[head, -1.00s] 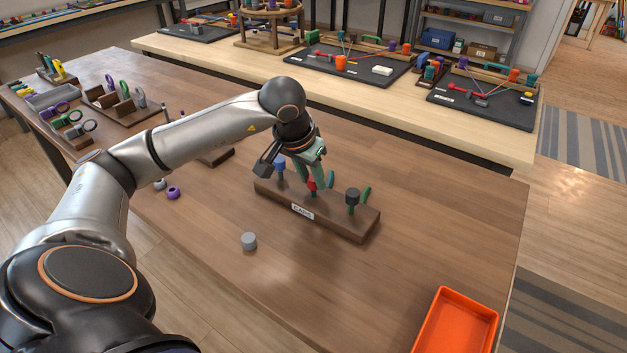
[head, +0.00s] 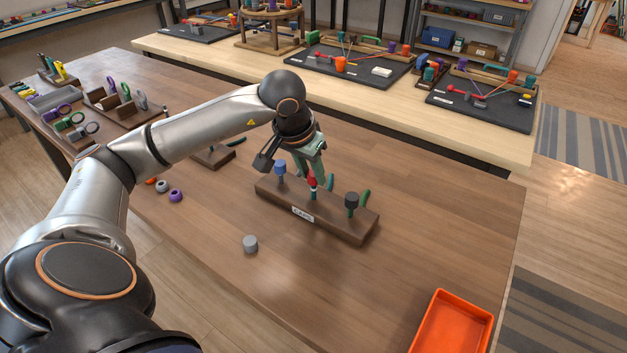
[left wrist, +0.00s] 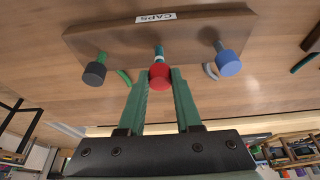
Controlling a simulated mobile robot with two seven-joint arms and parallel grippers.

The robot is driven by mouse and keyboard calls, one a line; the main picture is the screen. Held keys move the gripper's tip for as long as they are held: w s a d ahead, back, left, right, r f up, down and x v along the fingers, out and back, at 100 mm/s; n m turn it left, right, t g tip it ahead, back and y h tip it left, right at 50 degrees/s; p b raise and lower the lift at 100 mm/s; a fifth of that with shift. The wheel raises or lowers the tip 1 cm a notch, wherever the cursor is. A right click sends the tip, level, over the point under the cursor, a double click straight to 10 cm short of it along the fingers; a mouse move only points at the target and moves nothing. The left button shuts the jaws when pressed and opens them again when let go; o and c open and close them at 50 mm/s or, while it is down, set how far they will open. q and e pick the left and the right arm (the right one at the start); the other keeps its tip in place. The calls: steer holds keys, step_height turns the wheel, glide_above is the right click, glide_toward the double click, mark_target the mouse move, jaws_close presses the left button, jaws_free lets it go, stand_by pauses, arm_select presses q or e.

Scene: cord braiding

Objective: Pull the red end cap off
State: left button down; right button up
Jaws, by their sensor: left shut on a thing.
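The red end cap (head: 312,182) is at the middle of the wooden block (head: 340,226) labelled CAPS. It also shows in the left wrist view (left wrist: 160,77), between the green fingers. My left gripper (head: 315,176) reaches down from above and is shut on the red cap. A green cord end with a pale band (head: 314,192) shows just below the cap; I cannot tell whether the cap still sits partly over it. A blue cap (head: 280,168) and a black cap (head: 352,199) stand on cord ends to either side. My right gripper is not in view.
A loose grey cap (head: 250,244) lies in front of the block. An orange tray (head: 484,333) is at the near right corner. Small purple (head: 175,195) and grey rings lie at left. The table right of the block is clear.

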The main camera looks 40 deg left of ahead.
arm_select(q)
steer(key=shift+r+p, duration=1.4)
steer(key=shift+r, duration=0.6)
